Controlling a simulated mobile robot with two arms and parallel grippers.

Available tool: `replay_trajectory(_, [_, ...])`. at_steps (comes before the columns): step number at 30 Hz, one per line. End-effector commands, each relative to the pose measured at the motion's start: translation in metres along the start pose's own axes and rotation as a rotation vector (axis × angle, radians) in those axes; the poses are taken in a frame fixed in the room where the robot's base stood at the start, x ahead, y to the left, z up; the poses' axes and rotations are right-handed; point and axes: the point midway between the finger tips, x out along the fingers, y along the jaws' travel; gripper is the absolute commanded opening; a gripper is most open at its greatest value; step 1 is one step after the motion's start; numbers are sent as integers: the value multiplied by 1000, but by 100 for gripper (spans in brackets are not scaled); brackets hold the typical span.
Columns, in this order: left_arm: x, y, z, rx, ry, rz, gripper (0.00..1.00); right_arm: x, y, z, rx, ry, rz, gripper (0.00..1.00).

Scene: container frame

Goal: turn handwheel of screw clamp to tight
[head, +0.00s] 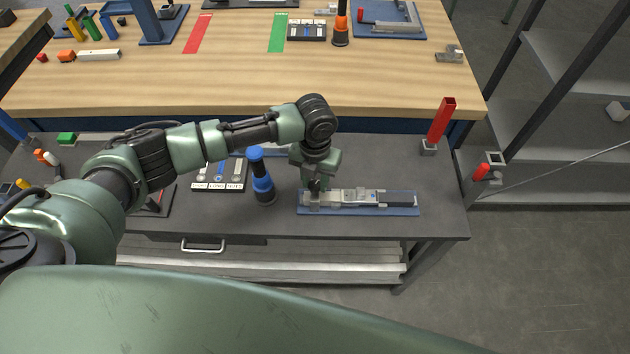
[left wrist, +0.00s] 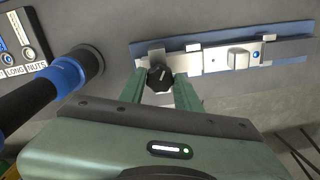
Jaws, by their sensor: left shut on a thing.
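The screw clamp (head: 350,197) is a grey metal fixture on a blue base plate (head: 400,211), lying near the front edge of the dark bench. Its black handwheel (left wrist: 160,78) has a light mark on its face and shows in the left wrist view at the clamp's left end. My left gripper (head: 315,187) reaches down to that end. Its two green fingers (left wrist: 160,90) are shut on the handwheel, one on each side. In the head view the handwheel is mostly hidden by the gripper. My right gripper is not in view.
A blue and black cylindrical tool (head: 262,180) stands close left of the clamp. A tray with labelled slots (head: 218,187) lies farther left. A red upright part (head: 441,120) stands at the bench's back right. Bare bench lies right of the clamp.

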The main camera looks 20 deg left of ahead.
Motion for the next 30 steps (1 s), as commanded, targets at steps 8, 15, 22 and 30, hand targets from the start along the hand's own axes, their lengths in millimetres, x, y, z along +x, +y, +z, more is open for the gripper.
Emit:
replay_trajectory(8, [0,0,1,264,-4,-1,0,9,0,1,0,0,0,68])
replay_trajectory(15, [1,0,1,486,-4,0,0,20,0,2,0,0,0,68])
replay_trajectory(22, [4,0,2,662,-5,2,0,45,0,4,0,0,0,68])
replay_trajectory(30, [3,0,1,791,-4,3,0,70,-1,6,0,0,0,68])
